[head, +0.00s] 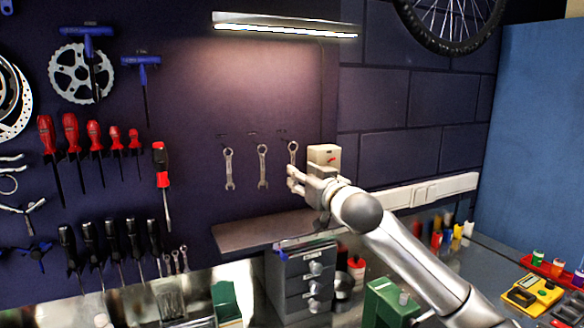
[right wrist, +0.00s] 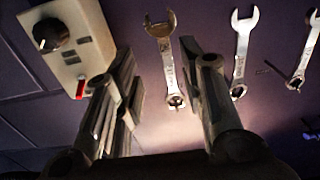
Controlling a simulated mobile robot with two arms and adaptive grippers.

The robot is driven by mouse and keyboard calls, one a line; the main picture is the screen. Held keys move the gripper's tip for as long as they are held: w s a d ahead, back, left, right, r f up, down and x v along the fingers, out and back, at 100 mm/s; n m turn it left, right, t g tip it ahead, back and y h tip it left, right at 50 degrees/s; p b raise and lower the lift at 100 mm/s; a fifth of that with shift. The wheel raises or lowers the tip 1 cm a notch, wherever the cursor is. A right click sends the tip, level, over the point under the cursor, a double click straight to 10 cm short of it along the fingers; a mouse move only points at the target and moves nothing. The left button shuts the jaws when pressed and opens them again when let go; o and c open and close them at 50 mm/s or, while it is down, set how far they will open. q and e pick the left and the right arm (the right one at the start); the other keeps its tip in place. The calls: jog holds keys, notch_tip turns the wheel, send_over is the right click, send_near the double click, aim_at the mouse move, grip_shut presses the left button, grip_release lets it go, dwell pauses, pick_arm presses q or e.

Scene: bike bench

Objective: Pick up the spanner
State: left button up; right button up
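Three silver spanners hang in a row on the dark wall: a left one (head: 228,168), a middle one (head: 263,166) and a right one (head: 293,152), whose lower part is hidden behind my right gripper (head: 292,179). In the right wrist view, which looks upside down, this nearest spanner (right wrist: 167,52) shows between the two spread fingers of my right gripper (right wrist: 158,62). The gripper is open, with a gap on both sides of the spanner. I cannot tell how far the fingers are from the wall. My left gripper is not in view.
A pale switch box (head: 323,154) with a dark knob and red switch is close beside the gripper; it also shows in the right wrist view (right wrist: 72,42). A shelf (head: 265,230) and grey drawers (head: 303,280) are below. Red screwdrivers (head: 95,138) hang at left.

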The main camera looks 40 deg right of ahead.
jog(key=p+x, duration=0.2)
jog(key=x, duration=0.1)
jog(key=p+x, duration=0.1)
jog(key=x, duration=0.1)
jog(key=shift+w+a+r+p, duration=0.15)
jog(key=shift+a+r+p, duration=0.2)
jog(key=shift+r, duration=0.05)
jog(key=shift+c, duration=0.6)
grip_shut()
